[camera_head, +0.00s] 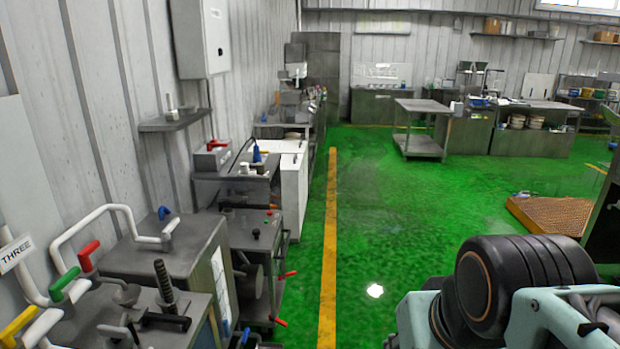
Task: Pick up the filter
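I cannot make out with certainty which thing in view is the filter. Part of my own arm, pale teal and white with a dark ribbed joint, fills the lower right corner. My gripper's fingers do not show. At the lower left stands a grey machine top (75,318) with a black threaded post (165,283) and a black handle (163,319). Behind it is a second grey cabinet (150,250).
White pipes with yellow, green (64,287), red (89,255) and blue valve handles run along the left wall. More benches (236,183) line that wall. A brown grate (552,213) lies at right. A steel table (422,106) stands far back. The green floor (400,210) between is mostly clear.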

